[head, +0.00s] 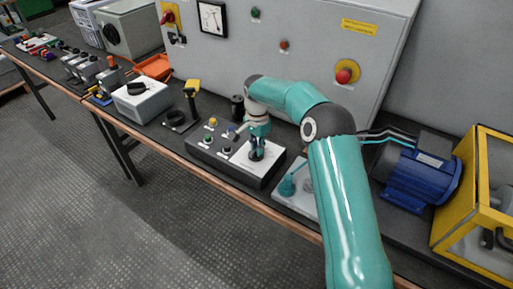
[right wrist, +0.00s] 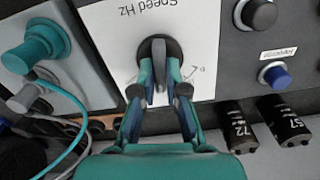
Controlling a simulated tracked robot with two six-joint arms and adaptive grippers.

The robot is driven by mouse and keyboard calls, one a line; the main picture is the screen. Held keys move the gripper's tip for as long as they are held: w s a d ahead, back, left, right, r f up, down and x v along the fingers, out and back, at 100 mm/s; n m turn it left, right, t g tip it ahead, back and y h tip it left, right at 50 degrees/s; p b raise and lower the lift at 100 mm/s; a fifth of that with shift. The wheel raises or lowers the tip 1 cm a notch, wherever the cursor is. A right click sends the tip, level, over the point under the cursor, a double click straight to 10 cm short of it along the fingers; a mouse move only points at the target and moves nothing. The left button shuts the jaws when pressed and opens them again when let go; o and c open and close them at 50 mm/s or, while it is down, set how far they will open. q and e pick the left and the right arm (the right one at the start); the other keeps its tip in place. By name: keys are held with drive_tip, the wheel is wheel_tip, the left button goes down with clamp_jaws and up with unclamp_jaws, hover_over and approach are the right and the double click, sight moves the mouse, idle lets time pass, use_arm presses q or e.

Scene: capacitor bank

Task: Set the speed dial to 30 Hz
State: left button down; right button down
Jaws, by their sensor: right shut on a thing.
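The speed dial (right wrist: 158,47) is a dark round knob with a raised grey grip bar. It sits on a white plate (right wrist: 110,30) marked "Speed Hz", upside down in the right wrist view. My right gripper (right wrist: 160,88) is shut on the dial's grip bar, one finger on each side. The scale is partly hidden, and I cannot read the setting. In the head view my right gripper (head: 257,152) points down onto the white plate (head: 243,165) at the right end of the dark control box (head: 215,165). My left gripper is not in view.
A blue button (right wrist: 275,75) and a black knob (right wrist: 258,14) are beside the plate. A teal-handled device (head: 290,185) stands right of the box. A blue motor (head: 418,178) and a yellow frame (head: 470,200) are farther right. A grey cabinet (head: 275,70) stands behind.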

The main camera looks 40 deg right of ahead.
drive_tip(key=shift+m, duration=0.3)
drive_tip(key=c, duration=1.2)
unclamp_jaws()
drive_tip(key=shift+r, duration=0.1)
wheel_tip(320, 180, up, 12)
